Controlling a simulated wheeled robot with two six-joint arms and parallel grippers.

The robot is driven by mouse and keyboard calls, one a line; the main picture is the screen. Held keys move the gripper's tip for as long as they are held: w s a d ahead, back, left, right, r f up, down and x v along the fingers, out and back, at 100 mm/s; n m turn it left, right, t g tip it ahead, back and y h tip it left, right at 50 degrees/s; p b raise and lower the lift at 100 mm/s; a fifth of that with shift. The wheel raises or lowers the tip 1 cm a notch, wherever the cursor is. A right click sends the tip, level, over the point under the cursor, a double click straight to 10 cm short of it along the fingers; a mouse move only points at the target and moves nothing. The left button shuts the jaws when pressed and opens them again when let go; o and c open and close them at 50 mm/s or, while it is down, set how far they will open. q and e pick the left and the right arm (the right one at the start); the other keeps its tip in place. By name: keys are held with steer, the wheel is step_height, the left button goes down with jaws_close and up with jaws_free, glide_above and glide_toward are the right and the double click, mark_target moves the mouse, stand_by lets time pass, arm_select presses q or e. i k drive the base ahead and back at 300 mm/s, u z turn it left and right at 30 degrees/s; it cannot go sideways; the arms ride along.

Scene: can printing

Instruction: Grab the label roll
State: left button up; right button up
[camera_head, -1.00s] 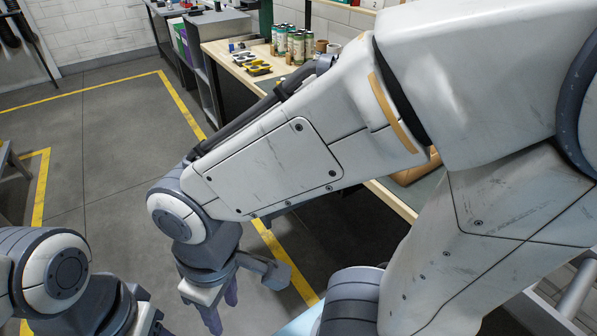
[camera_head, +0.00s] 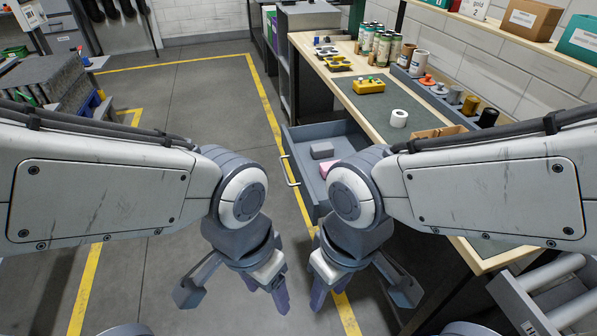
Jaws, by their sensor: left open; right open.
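A small white roll (camera_head: 399,118), which looks like the label roll, stands on the dark mat of the workbench, right of centre. My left gripper (camera_head: 233,292) hangs low over the floor, left of the bench, open and empty. My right gripper (camera_head: 362,294) hangs low beside it, in front of the bench and its open drawer, open and empty. Both fingers of each gripper point downward. Both grippers are well apart from the roll, which is nearer the bench's back side.
An open grey drawer (camera_head: 302,134) juts from the bench, holding a grey block and a pink item. A yellow device (camera_head: 369,86) and a brown wooden holder (camera_head: 437,132) lie near the roll. A rack of spools (camera_head: 454,95) and several cans (camera_head: 383,48) stand behind.

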mark_target(398, 117)
steer(key=u, duration=0.25)
steer(key=i, duration=1.25)
steer(key=z, duration=0.4)
